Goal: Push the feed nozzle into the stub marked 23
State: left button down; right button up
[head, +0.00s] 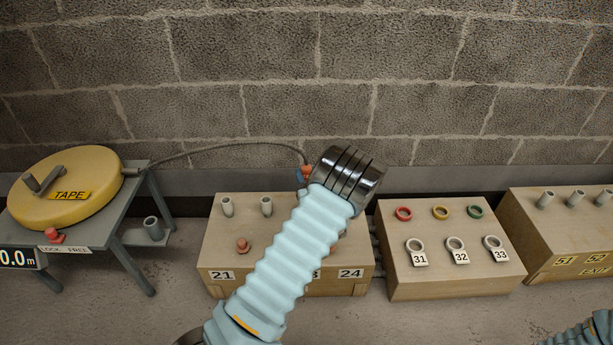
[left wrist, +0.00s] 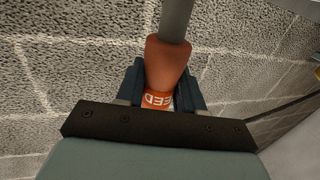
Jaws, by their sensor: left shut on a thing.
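The feed nozzle (head: 307,171) is orange and sits at the end of a grey line from the tape reel. My left gripper (head: 303,178) is shut on it, held above the back edge of the left wooden box (head: 212,250). In the left wrist view the nozzle (left wrist: 165,66) is between the dark blue fingers (left wrist: 160,90), with a band reading "EED". Two grey stubs (head: 227,207) (head: 266,206) stand on the box. Its front shows labels 21, a partly covered 3, and 24. My arm hides the stub marked 23. My right gripper is out of view.
An orange knob (head: 243,245) is on the left box. The yellow tape reel (head: 68,187) stands on a grey table (head: 105,215). A middle box (head: 450,283) has coloured rings and eyelets 31 to 33; another box (head: 560,247) stands right. A block wall is behind.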

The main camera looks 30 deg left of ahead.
aim_at(307, 165)
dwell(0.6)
pick_arm(q)
jog(key=shift+f+b, duration=2.95)
jog(key=shift+r, duration=0.1)
jog(key=shift+c, duration=0.8)
grip_release()
jog(key=shift+r+p, duration=3.3)
jog(key=shift+r, duration=1.7)
